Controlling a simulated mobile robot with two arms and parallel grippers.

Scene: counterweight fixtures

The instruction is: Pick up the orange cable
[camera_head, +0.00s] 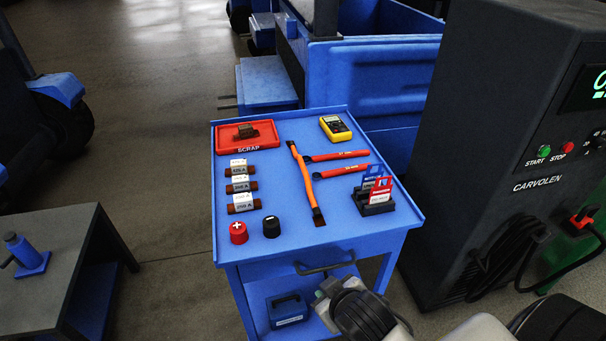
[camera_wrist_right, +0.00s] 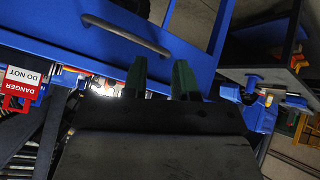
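The orange cable (camera_head: 303,174) lies lengthwise across the middle of the blue cart top, with dark ends at its top and bottom. No gripper touches it. My right gripper (camera_wrist_right: 158,66) shows in the right wrist view with its two dark green fingers apart and nothing between them. It is near the cart's drawer handle, which lies beyond the fingertips. In the head view my right arm (camera_head: 361,314) comes in at the bottom, in front of the cart and lower than its top. My left gripper is not in view.
Two red-handled wrenches (camera_head: 338,171) lie right of the cable. Fuses (camera_head: 241,186), red and black caps (camera_head: 238,232), a scrap tray (camera_head: 275,143), a yellow meter (camera_head: 336,128) and a tag holder (camera_head: 379,210) surround it. A dark Carvolen cabinet (camera_head: 480,130) stands close at right.

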